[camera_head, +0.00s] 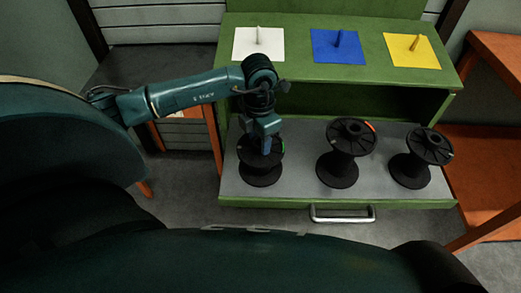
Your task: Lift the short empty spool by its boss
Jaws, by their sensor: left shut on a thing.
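Three black spools stand upright in a row on a grey drawer or shelf surface. The left spool (261,178) looks the shortest, and my left gripper (266,146) is directly over it, pointing down, shut on the spool at the middle of its top flange. The boss itself is hidden by the fingers. The spool appears at shelf level; I cannot tell whether its base touches. The middle spool (337,170) and the right spool (409,172) look taller and stand apart from the gripper. My right gripper is not in view.
Above the spools, a green bench top (292,75) carries a white plate (258,44), a blue plate (337,47) and a yellow plate (411,51), each with an upright peg. The grey surface (300,183) has a metal handle (342,218) in front. An orange rack (490,160) stands at right.

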